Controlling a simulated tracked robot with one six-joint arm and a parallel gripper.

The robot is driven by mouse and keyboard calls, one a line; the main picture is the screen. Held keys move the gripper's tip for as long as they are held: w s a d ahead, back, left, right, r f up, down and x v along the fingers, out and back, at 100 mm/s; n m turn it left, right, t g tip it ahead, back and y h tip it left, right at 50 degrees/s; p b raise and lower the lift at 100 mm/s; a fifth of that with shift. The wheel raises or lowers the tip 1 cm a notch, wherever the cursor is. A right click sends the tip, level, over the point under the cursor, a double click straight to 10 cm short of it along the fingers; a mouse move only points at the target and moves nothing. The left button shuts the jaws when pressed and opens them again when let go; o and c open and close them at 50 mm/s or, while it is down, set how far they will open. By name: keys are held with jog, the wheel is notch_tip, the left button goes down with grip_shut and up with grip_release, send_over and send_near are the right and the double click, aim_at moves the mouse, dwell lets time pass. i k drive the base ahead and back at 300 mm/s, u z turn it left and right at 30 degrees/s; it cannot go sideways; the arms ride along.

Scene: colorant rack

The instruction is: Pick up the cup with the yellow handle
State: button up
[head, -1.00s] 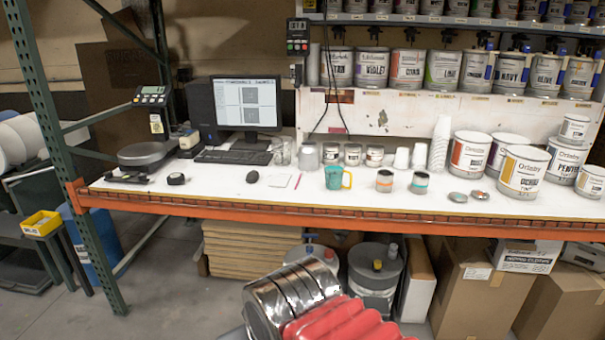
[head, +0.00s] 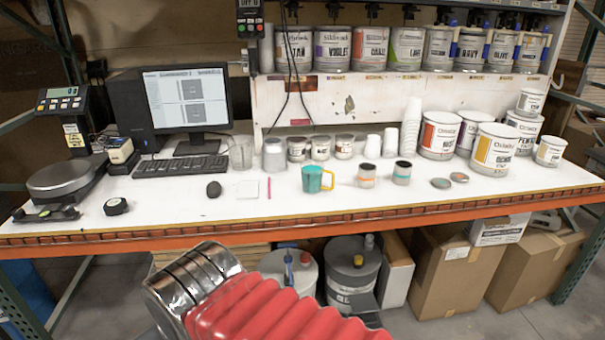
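The teal cup with the yellow handle (head: 313,180) stands upright on the white bench top (head: 225,208), near its front edge and about the middle of the head view. Its yellow handle points to the right. My arm shows low in the picture, in front of the bench and below the cup. The fingertips of my gripper cannot be made out, and nothing seems to touch the cup.
Two small cans (head: 366,175) stand right of the cup. A pink pencil (head: 269,188) and a black mouse (head: 214,189) lie left of it. White paper cups (head: 411,124) and paint cans stand behind. An orange beam (head: 420,214) edges the bench.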

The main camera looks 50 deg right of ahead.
aim_at(317, 179)
jog(key=z, duration=0.3)
jog(key=i, duration=0.8)
jog(key=z, duration=0.75)
jog(key=i, duration=0.45)
jog(key=z, duration=0.25)
